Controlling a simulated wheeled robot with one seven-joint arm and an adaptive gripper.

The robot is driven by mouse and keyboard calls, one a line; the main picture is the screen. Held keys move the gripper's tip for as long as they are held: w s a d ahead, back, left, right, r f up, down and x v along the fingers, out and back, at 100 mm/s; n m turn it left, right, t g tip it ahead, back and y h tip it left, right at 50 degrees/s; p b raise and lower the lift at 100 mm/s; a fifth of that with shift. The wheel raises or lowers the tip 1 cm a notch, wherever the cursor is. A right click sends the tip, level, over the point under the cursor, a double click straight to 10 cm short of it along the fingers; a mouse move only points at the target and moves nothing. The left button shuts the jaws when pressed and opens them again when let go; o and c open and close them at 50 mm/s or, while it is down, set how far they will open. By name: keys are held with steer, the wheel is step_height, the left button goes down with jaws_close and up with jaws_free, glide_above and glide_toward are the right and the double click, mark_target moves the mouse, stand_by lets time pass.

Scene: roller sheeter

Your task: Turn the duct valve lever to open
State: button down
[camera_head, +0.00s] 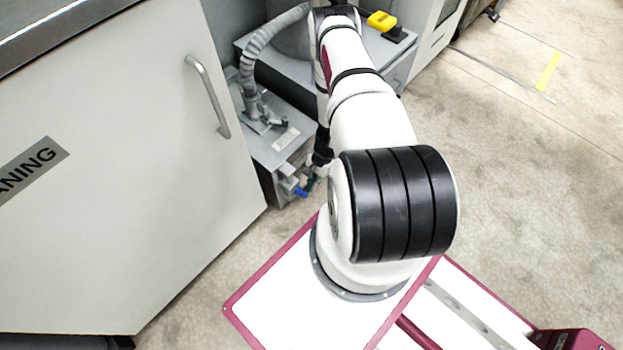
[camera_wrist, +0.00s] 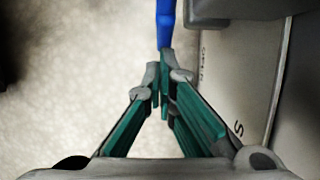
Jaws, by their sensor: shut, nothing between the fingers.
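The duct valve lever is blue. In the head view the lever (camera_head: 301,192) shows as a small piece low on the front of a grey box, beside my gripper (camera_head: 313,179), which is largely hidden by my arm. In the wrist view the lever (camera_wrist: 166,22) points down from the top edge, and its end lies just at the tips of my gripper (camera_wrist: 162,82). The green-padded fingers are together with nothing between them. I cannot tell whether the tips touch the lever. The valve body is mostly hidden.
The grey box (camera_head: 272,150) carries a ribbed grey hose (camera_head: 257,48). A large cabinet with a handle (camera_head: 208,97) stands at the left. A yellow-and-black item (camera_head: 382,21) sits behind my arm. Lettering shows on a pale panel (camera_wrist: 240,75) at the wrist view's right. Floor at the right is clear.

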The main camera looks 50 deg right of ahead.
steer(key=shift+a+f+b, duration=0.5)
steer(key=shift+a+f, duration=0.55)
steer(key=shift+r, duration=0.1)
